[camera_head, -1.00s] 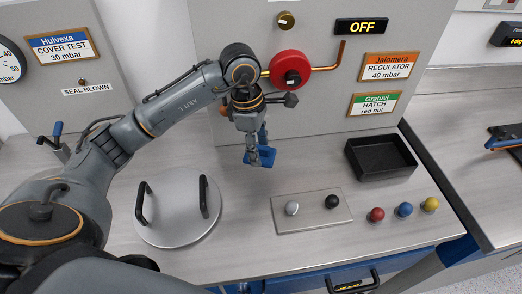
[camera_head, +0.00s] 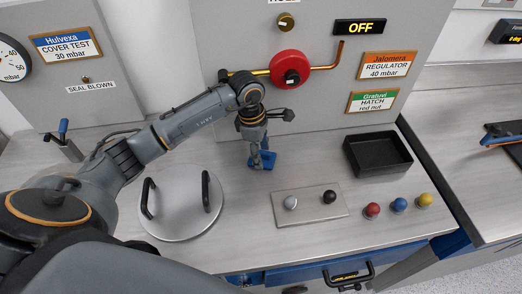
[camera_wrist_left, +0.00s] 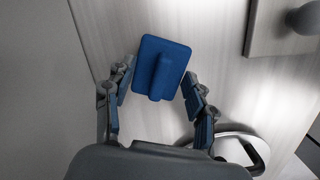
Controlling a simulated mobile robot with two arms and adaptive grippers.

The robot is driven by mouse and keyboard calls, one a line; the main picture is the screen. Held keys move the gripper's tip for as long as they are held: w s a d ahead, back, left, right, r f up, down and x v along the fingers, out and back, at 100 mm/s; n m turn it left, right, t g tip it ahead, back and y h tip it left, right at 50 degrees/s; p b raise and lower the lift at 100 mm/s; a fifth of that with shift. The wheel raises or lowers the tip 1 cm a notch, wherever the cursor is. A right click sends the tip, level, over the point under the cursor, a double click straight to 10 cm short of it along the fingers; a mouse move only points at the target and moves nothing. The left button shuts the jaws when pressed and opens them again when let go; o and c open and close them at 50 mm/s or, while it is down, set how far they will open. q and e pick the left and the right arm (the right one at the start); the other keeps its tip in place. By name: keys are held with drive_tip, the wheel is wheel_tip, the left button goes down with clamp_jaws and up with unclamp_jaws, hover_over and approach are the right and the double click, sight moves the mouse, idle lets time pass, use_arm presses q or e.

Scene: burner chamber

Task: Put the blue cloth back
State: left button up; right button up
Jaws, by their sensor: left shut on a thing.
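The blue cloth (camera_head: 265,160) is a small flat blue pad with a raised ridge, at the counter near the foot of the grey panel. In the left wrist view the cloth (camera_wrist_left: 172,53) lies between the fingertips, with its ridge facing the camera. My left gripper (camera_head: 258,163) points down and is shut on the cloth, its blue-padded fingers at the cloth's two sides. I cannot tell whether the cloth touches the counter. My right gripper is not in view.
A round lid with two black handles (camera_head: 182,204) lies left of the cloth. A plate with two knobs (camera_head: 310,207) is to the right, near a black tray (camera_head: 352,168) and red, blue and yellow knobs. A red wheel (camera_head: 290,68) and copper pipe are on the panel above.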

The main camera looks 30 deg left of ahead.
use_arm(q)
drive_tip(key=o, duration=1)
drive_tip(key=shift+s+a+r+b, duration=0.1)
drive_tip(key=shift+a+r+b, duration=0.3)
drive_tip(key=shift+r, duration=1.6)
drive_tip(key=shift+s+a+r+b, duration=0.15)
drive_tip(key=shift+r+b, duration=0.45)
drive_tip(key=shift+r, duration=1.45)
drive_tip(key=shift+s+a+r+b, duration=0.1)
drive_tip(key=shift+a+r+b, duration=0.3)
drive_tip(key=shift+r, duration=1.6)
drive_tip(key=shift+d, duration=0.1)
